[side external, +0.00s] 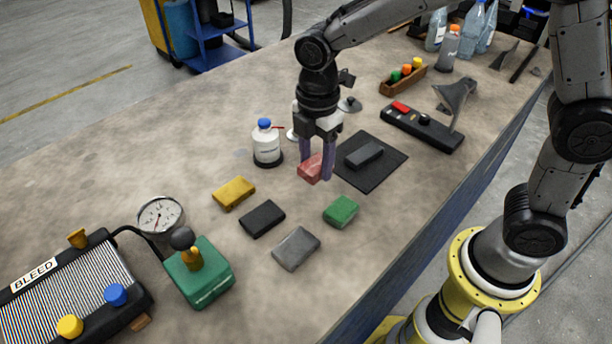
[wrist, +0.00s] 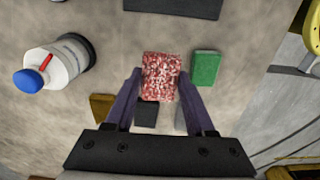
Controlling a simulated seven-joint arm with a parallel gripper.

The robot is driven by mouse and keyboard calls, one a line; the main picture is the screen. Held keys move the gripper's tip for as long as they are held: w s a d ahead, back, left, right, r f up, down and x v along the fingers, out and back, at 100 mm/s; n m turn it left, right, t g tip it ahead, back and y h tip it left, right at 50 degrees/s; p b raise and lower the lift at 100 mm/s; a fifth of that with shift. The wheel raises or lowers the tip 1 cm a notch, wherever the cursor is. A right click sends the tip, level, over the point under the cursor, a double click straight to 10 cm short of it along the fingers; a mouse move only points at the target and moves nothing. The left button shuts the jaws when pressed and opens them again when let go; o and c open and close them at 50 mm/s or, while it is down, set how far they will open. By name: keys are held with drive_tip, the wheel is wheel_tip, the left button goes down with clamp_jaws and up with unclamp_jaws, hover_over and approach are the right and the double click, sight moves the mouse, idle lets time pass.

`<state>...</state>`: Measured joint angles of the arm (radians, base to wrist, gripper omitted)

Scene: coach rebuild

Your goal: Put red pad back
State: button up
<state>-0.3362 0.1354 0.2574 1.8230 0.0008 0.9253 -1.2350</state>
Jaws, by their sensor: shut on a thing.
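The red pad (side external: 309,169) is a small speckled red block between the fingers of my gripper (side external: 317,170), at the near left edge of a dark mat. In the wrist view the red pad (wrist: 160,76) sits between the two purple fingertips of my gripper (wrist: 160,80), which are shut on it. Whether the pad touches the table or hangs just above it, I cannot tell. The dark mat (side external: 385,172) carries a dark grey block (side external: 363,156).
Yellow (side external: 233,193), black (side external: 262,218), grey (side external: 296,248) and green (side external: 341,211) pads lie on the table, left and in front of my gripper. A white bottle with a blue cap (side external: 266,146) stands close left. A black panel (side external: 421,128) lies behind the mat.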

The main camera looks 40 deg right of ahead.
sight(306, 189)
drive_tip(key=shift+w+a+f, duration=0.25)
drive_tip(key=shift+w+f, duration=0.5)
drive_tip(key=shift+f, duration=0.25)
drive_tip(key=shift+w+f, duration=0.2)
drive_tip(key=shift+f, duration=1.55)
drive_tip(key=shift+f, duration=0.1)
drive_tip(key=o, duration=1.3)
